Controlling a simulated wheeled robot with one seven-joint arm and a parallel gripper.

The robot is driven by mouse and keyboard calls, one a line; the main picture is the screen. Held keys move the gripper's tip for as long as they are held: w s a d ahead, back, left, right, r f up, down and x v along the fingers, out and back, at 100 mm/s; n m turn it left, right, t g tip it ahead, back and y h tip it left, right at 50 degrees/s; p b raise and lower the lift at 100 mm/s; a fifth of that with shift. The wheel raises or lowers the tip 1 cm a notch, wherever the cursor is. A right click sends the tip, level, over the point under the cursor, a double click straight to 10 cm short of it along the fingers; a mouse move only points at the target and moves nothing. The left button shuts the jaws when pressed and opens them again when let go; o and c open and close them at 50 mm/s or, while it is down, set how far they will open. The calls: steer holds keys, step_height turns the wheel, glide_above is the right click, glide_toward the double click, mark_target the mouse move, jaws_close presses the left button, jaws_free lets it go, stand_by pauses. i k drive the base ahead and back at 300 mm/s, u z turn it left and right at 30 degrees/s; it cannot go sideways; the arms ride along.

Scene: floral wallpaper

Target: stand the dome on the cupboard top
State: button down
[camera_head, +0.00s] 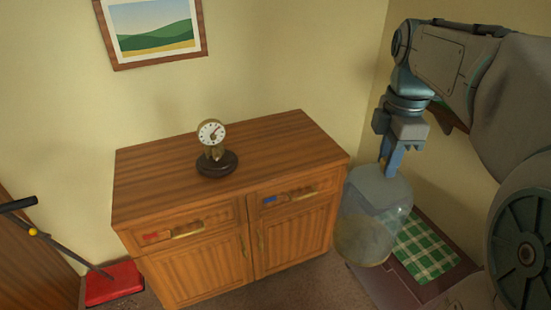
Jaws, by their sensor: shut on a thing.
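The dome (372,212) is a clear glass cover with a rounded top and an open lower rim. It hangs to the right of the cupboard, tilted a little. My gripper (387,172) points down and is shut on the dome at its top; the exact contact is hard to see. The wooden cupboard (290,143) stands against the wall, with two drawers and two doors. On its top, left of the middle, stands a small clock (211,133) with a white face on a dark round base (217,165).
The cupboard top is bare right of the clock. A green checked cloth (425,246) lies on a dark surface behind the dome at the right. A red box-like thing (113,283) with a black handle stands on the floor at the left. A framed picture (153,30) hangs above.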

mark_target(288, 148)
steer(key=z, duration=0.2)
steer(key=k, duration=0.35)
steer(key=z, duration=0.5)
steer(key=i, duration=1.3)
steer(key=u, duration=1)
steer(key=i, duration=0.7)
steer(key=u, duration=0.5)
